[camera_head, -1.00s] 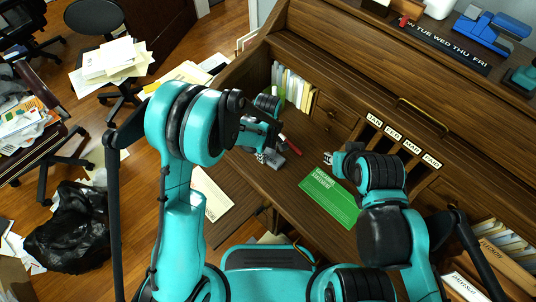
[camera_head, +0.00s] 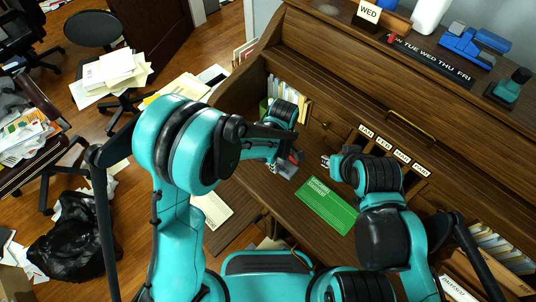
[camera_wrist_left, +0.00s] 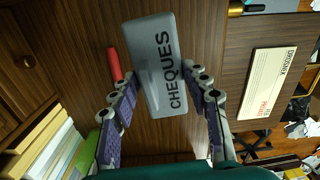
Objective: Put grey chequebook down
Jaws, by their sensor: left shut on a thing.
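The grey chequebook (camera_head: 287,170), marked CHEQUES, is over the brown desk surface. It fills the middle of the left wrist view (camera_wrist_left: 158,62), tilted, with its near end between the fingers. My left gripper (camera_wrist_left: 160,100) is shut on it; in the head view this gripper (camera_head: 274,166) is partly hidden by my arm. I cannot tell whether the chequebook touches the desk. My right gripper (camera_head: 327,162) is to the right, above the desk near the green paper, small and partly hidden by its own arm; its finger state is unclear.
A red stick-like item (camera_wrist_left: 114,64) lies beside the chequebook. A green paper (camera_head: 325,205) lies on the desk to the right. Books (camera_head: 287,95) and month-labelled slots (camera_head: 383,146) line the back. A cream envelope (camera_wrist_left: 268,82) lies on a lower wooden surface.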

